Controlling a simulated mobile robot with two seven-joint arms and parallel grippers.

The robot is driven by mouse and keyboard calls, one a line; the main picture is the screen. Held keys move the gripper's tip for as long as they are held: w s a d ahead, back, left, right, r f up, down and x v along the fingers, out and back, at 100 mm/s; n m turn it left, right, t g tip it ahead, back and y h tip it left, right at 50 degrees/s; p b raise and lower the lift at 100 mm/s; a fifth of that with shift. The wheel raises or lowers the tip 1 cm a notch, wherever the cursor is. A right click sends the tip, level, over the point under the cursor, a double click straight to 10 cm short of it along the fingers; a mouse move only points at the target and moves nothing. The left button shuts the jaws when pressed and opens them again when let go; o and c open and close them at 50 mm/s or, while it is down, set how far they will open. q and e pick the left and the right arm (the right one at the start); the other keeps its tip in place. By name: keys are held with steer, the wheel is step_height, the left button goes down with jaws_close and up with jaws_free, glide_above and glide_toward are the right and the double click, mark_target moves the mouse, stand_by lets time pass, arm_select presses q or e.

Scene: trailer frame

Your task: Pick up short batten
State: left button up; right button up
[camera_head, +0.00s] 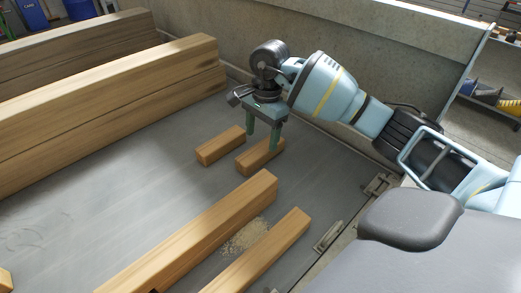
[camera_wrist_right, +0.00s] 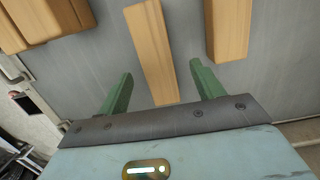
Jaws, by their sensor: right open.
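Two short wooden battens lie side by side on the grey trailer bed in the head view, a left one (camera_head: 218,147) and a right one (camera_head: 256,160). My right gripper (camera_head: 263,141) is open and points down at the right batten, its green fingers partly covering it. In the right wrist view, a batten (camera_wrist_right: 152,50) lies between the two open fingers (camera_wrist_right: 158,84), with its near end toward the palm. Another batten (camera_wrist_right: 229,28) lies to the right, beyond the right finger. I cannot tell how far the fingertips are above the bed. My left gripper is out of view.
Two longer battens lie nearer in the head view, one longer (camera_head: 195,236) and one shorter (camera_head: 262,254), with sawdust (camera_head: 245,236) between them. Large timber beams (camera_head: 110,105) lie at the left. A grey side wall (camera_head: 225,27) runs behind the gripper. The bed's left middle is clear.

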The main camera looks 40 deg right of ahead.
mark_target(261, 148)
steer(key=shift+s+a+f, duration=0.15)
steer(key=shift+a+f, duration=0.05)
steer(key=shift+f, duration=1.1)
steer(key=shift+s+a+f, duration=0.1)
steer(key=shift+a+f, duration=0.05)
steer(key=shift+f, duration=1.15)
steer(key=c, duration=1.1)
steer(key=shift+r, duration=0.1)
step_height(261, 148, up, 10)
steer(key=shift+p, duration=0.3)
